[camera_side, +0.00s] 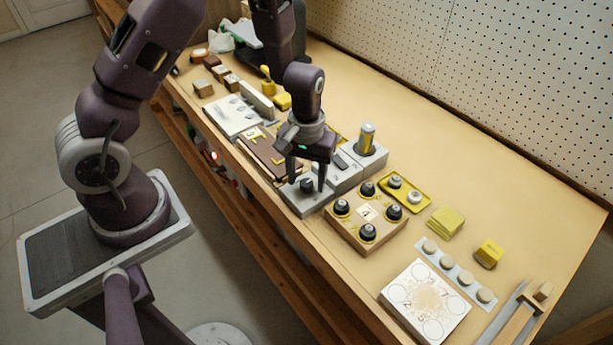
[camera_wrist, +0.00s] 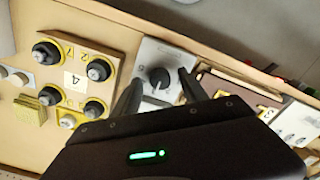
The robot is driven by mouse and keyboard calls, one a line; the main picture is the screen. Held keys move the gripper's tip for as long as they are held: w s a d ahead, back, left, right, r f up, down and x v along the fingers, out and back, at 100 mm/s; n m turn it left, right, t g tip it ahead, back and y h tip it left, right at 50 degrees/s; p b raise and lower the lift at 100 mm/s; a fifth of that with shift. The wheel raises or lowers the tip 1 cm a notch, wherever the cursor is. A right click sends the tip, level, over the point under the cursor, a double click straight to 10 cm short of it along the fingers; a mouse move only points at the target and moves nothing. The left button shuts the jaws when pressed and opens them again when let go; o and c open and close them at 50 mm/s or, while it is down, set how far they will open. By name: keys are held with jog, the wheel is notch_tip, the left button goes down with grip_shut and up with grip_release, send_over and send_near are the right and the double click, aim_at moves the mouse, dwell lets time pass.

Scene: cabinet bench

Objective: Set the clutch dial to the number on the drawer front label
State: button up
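A black dial knob (camera_side: 306,186) sits on a light grey box near the bench's front edge. It also shows in the wrist view (camera_wrist: 159,77), with faint marks on the grey plate around it. I take it as the clutch dial; its setting is too small to read. My gripper (camera_side: 306,180) points down over this box. Its two fingers are apart, one on each side of the knob, and the wrist view shows a gap between knob and fingers (camera_wrist: 158,80). Whether they touch it lower down I cannot tell. I cannot make out a drawer front label.
A wooden board (camera_side: 352,238) with several black knobs stands close beside; its middle card (camera_wrist: 75,80) seems to read 4. A brown panel (camera_side: 262,155) lies on the other side. A grey block with a yellow cylinder (camera_side: 366,138) stands behind. The bench's back right is clear.

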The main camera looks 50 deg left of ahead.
jog(key=shift+r, duration=0.1)
notch_tip(320, 180, up, 7)
jog(key=shift+r, duration=0.2)
notch_tip(320, 180, up, 7)
jog(key=m+t, duration=0.1)
send_over(307, 183)
jog(key=s+d, duration=0.1)
jog(key=s+d+r+m+t+h, duration=0.1)
jog(key=s+r+m+t, duration=0.15)
jog(key=s+r, duration=0.55)
jog(key=s+r+m+t+y, duration=0.1)
jog(key=s+r+m+t, duration=0.1)
jog(key=s+r, duration=0.4)
jog(key=s+a+m, duration=0.1)
jog(key=s, duration=0.2)
jog(key=shift+s, duration=0.25)
